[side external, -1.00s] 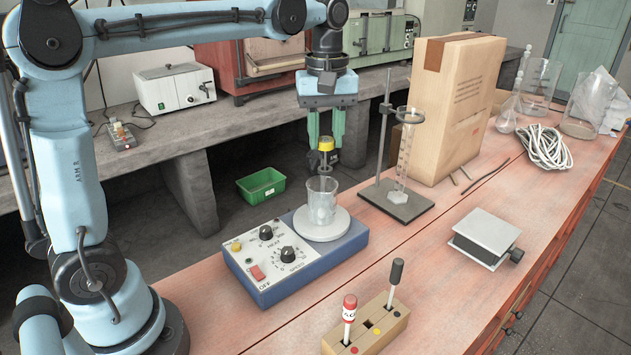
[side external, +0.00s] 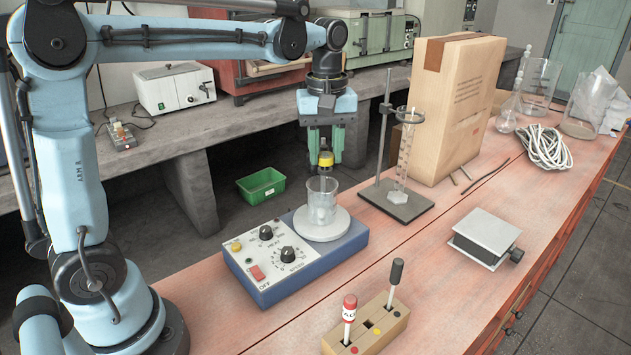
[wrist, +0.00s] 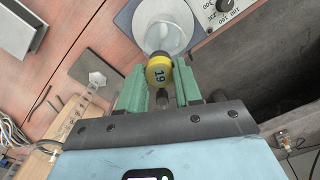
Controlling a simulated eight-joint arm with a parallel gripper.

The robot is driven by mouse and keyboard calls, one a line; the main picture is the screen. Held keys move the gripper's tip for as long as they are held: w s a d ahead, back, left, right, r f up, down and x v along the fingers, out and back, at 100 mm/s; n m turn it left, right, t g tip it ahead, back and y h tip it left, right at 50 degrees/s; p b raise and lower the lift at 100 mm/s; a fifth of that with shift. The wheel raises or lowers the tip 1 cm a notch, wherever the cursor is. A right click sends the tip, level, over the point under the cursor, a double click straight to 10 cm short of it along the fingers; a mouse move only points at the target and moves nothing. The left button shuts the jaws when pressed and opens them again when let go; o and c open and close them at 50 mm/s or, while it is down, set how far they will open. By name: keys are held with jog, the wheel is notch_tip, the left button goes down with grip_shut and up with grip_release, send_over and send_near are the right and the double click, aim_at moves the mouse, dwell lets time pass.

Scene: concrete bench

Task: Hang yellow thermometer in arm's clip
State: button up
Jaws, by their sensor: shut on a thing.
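My gripper (side external: 325,154) is shut on the yellow thermometer (side external: 326,159), with a green finger on each side of its yellow cap. The cap sits just above the glass beaker (side external: 322,203), which stands on the round white plate of the blue hot plate (side external: 308,262). The wrist view shows the cap (wrist: 159,73) from above, marked 19, at the fingertips and over the beaker's near edge. The stem is hard to make out, and I cannot tell how far it reaches into the beaker. I cannot clearly make out the arm's clip; a small dark part (wrist: 162,98) shows between the fingers.
A stand with a glass cylinder (side external: 404,155) is to the right, before a tall cardboard box (side external: 450,110). A wooden block (side external: 366,332) in front holds a red-capped and a black-capped stick. A small lab jack (side external: 487,240) is on the right. The bench between is clear.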

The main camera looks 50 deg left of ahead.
jog(key=shift+f, duration=0.5)
jog(key=o, duration=1.5)
jog(key=shift+r, duration=0.1)
jog(key=shift+r, duration=3.4)
jog(key=shift+s, duration=0.1)
